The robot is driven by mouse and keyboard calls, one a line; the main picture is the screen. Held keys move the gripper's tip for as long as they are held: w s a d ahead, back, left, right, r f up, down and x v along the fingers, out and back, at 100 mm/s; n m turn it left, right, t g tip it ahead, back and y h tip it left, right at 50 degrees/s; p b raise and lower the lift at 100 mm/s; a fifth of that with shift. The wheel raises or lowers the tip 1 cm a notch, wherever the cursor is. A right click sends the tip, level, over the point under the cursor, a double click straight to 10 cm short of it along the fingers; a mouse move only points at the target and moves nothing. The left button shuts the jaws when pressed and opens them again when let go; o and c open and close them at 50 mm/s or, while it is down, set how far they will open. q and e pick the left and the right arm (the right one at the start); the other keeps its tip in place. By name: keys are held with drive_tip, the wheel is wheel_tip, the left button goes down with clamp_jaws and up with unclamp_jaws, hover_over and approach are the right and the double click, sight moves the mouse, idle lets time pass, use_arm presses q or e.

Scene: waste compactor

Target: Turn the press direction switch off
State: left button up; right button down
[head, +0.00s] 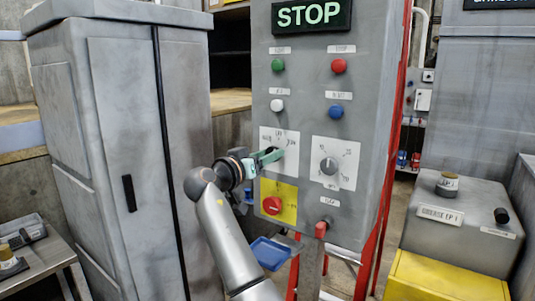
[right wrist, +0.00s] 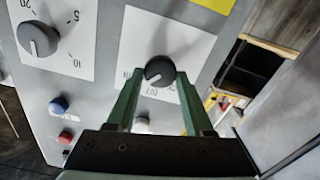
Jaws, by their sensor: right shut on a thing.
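The press direction switch is a dark round knob (right wrist: 160,71) on a white plate (head: 290,137) on the grey control panel (head: 305,120). In the head view the knob is mostly hidden behind my right gripper (head: 274,156), whose arm comes up from below. In the right wrist view my right gripper (right wrist: 158,82) has its two green fingers on either side of the knob, shut on it. The marks around the knob are too small or hidden to read surely. My left gripper is not in view.
Beside the switch is a second dial (head: 328,166). Below are a red knob on a yellow plate (head: 290,210) and a blue tray (head: 270,252). Above are several push buttons and a lit STOP sign (head: 311,15). A grey cabinet (head: 120,120) stands left, a grey box (head: 460,235) right.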

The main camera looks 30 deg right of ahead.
drive_tip(key=shift+w+a+f+n+p, duration=0.1)
drive_tip(key=shift+n+p, duration=1.6)
drive_tip(key=shift+n, duration=2)
drive_tip(key=shift+c, duration=1.5)
unclamp_jaws()
drive_tip(key=b+v, duration=0.3)
drive_tip(key=v, duration=0.9)
drive_tip(key=shift+a, duration=0.25)
